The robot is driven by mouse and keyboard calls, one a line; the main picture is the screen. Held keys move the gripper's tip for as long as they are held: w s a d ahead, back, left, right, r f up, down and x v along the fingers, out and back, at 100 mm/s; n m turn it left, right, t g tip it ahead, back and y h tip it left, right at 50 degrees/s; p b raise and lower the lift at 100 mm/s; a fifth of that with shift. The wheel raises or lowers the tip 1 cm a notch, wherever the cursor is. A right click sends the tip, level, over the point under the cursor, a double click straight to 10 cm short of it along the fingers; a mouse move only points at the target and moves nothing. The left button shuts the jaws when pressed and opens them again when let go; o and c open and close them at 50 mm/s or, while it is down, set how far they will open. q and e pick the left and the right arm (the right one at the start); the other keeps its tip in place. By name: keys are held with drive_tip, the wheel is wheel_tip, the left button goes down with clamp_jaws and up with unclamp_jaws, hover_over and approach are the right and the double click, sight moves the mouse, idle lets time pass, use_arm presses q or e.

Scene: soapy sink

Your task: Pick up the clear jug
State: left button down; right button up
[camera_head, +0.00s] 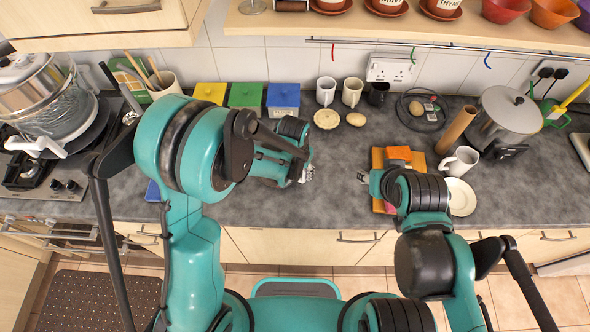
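I cannot make out a clear jug with certainty. A clear glass vessel (68,118) sits among stacked pans on the hob at the far left; I cannot tell whether it is the jug. My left gripper (307,173) is over the middle of the grey worktop, largely hidden behind its own wrist, and points right. My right gripper (362,177) faces it from the right, just left of the orange board, with a gap between the two. Neither gripper is seen touching an object. Their fingers are too small to read as open or shut.
A white mug (458,161), a plate (461,197) and a large pot (504,117) stand right. Mugs (326,91) and coloured boxes (246,95) line the back. A shelf (400,25) overhangs. The front middle worktop is clear.

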use_arm(q)
drive_tip(key=shift+r, duration=0.55)
wheel_tip(320, 180, up, 3)
drive_tip(key=shift+f, duration=0.1)
drive_tip(key=w+d+r+p, duration=0.3)
drive_tip(key=w+d+r, duration=0.5)
drive_tip(key=r, duration=0.3)
drive_tip(key=shift+w+r+p, duration=0.15)
drive_tip(key=shift+r+p, duration=0.15)
